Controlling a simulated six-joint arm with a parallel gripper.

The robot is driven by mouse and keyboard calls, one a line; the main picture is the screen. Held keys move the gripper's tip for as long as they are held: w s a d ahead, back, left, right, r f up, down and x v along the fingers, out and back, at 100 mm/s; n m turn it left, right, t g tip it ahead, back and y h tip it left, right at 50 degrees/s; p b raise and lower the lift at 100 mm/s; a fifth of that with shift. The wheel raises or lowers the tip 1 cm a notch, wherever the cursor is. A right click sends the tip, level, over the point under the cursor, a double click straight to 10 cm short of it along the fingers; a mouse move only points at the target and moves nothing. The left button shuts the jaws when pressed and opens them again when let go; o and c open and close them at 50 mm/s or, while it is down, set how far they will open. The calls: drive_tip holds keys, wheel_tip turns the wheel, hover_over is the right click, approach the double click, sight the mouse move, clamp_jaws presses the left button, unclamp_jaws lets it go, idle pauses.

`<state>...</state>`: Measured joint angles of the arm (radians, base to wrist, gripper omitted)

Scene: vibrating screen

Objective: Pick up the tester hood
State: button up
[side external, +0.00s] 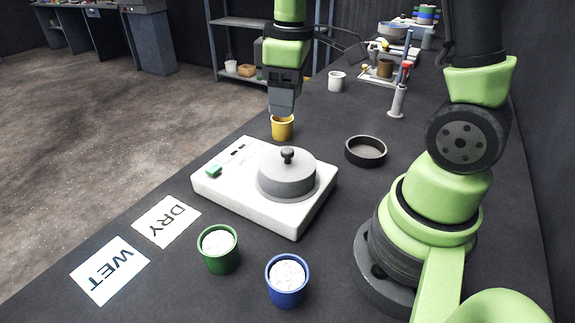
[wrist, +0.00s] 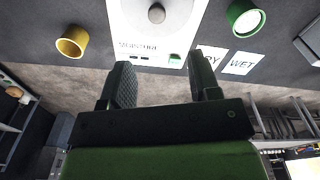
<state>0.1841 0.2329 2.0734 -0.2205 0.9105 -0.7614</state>
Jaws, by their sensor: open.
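The tester hood (side external: 287,176) is a round grey lid with a dark knob (side external: 287,155) on top. It sits on the white moisture tester (side external: 225,195) in the middle of the table. In the wrist view, the hood (wrist: 170,10) shows at the top edge, partly cut off, with its knob (wrist: 156,13) in view. My gripper (side external: 282,112) is above the table behind the tester, over the yellow cup. In the wrist view, my gripper's two fingers (wrist: 163,75) are spread apart with nothing between them. They are apart from the hood.
A yellow cup (side external: 283,128) stands behind the tester. A black ring-shaped dish (side external: 366,151) lies to its right. Green (side external: 219,262) and blue (side external: 286,295) cups with white contents stand in front. DRY (side external: 166,221) and WET (side external: 109,270) cards lie at the left.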

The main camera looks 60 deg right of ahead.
sight(287, 150)
drive_tip(key=shift+w+d+f+n+g, duration=0.15)
drive_tip(key=shift+d+f, duration=0.05)
drive_tip(key=shift+f, duration=0.3)
drive_tip(key=shift+w+d+f+n+g, duration=0.1)
drive_tip(key=shift+d+f+n+g, duration=0.1)
drive_tip(key=shift+f, duration=0.3)
wheel_tip(287, 150, down, 4)
drive_tip(key=shift+f, duration=0.15)
drive_tip(key=shift+s+a+f, duration=0.1)
drive_tip(key=shift+s+f, duration=0.05)
drive_tip(key=shift+f, duration=1.2)
drive_tip(key=shift+s+a+f, duration=0.1)
drive_tip(key=shift+f, duration=1.25)
drive_tip(key=shift+c, duration=0.4)
drive_tip(key=c, duration=0.9)
